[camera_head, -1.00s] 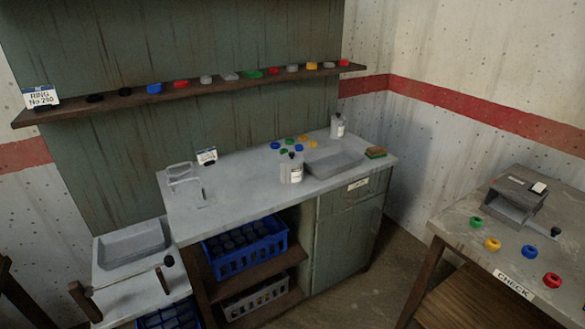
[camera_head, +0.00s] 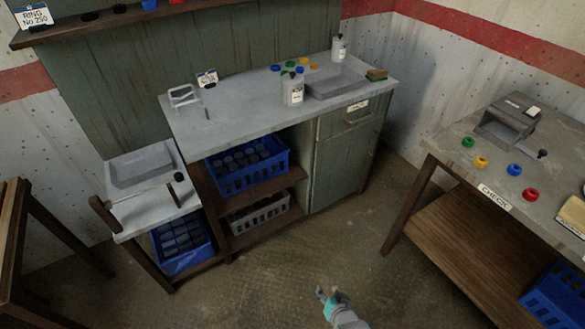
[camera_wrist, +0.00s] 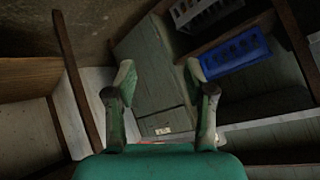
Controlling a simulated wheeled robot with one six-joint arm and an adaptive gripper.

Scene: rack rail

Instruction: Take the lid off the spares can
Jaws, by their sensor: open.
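No can's label is readable, so I cannot tell which is the spares can. A similar container (camera_head: 338,48) stands at the counter's back right. My gripper (camera_head: 328,294) is low in front of the counter, over the floor and far from both containers. In the wrist view my gripper (camera_wrist: 159,75) is open, with nothing between its fingers.
Several coloured rings (camera_head: 290,65) lie behind the front container. A grey tray (camera_head: 335,82) and a sponge (camera_head: 377,75) are to its right. Blue crates (camera_head: 247,162) sit below. The check table (camera_head: 450,150) stands at right. The floor (camera_head: 300,250) between is clear.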

